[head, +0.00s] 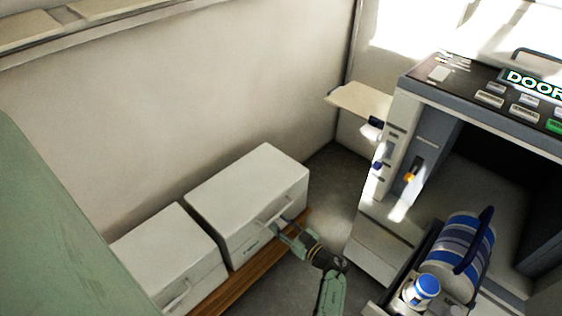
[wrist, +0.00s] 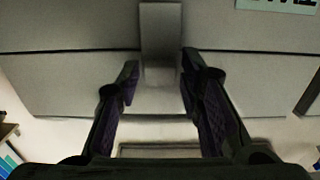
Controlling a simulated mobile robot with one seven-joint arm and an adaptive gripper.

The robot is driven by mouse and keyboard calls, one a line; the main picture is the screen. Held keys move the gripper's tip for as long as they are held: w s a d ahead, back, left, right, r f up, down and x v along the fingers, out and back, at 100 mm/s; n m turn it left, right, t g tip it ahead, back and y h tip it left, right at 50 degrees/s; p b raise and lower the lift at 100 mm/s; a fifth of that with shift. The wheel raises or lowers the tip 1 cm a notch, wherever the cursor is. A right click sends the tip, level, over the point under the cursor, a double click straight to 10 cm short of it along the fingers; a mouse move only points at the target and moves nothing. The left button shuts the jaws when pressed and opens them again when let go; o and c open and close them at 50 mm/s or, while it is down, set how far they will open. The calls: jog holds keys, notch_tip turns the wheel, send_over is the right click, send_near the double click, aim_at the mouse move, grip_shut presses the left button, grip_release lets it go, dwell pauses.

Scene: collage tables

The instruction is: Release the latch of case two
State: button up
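Two white cases stand side by side: a left case (head: 172,256) and a larger-looking right case (head: 248,190). I cannot read which one is case two. My gripper (head: 283,227) is at the front face of the right case, close to its bar handle (head: 273,211). In the wrist view my gripper (wrist: 160,74) is open, with its two dark fingers apart. A grey upright latch-like strip (wrist: 161,30) lies between and beyond the fingertips, crossing the seam of the case. I cannot tell whether the fingers touch it. Nothing is visibly held.
The cases rest on a wooden bench (head: 215,289) against a pale wall. A grey machine (head: 431,150) with a button panel stands at right, with a blue striped canister (head: 462,250) in front. A small label (wrist: 278,4) shows at the wrist view's top right.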

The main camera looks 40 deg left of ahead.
jog(key=c, duration=0.7)
jog(key=d+f+y+b, duration=0.1)
jog(key=y+b, duration=0.1)
jog(key=b, duration=0.4)
jog(key=shift+f, duration=0.25)
jog(key=shift+r+p, duration=0.4)
jog(key=shift+p, duration=0.05)
grip_shut()
jog(key=o, duration=1)
grip_release()
jog(key=s+d+f, duration=0.1)
jog(key=d+f, duration=0.1)
jog(key=d, duration=0.9)
jog(key=shift+d+f, duration=0.2)
jog(key=shift+d, duration=0.15)
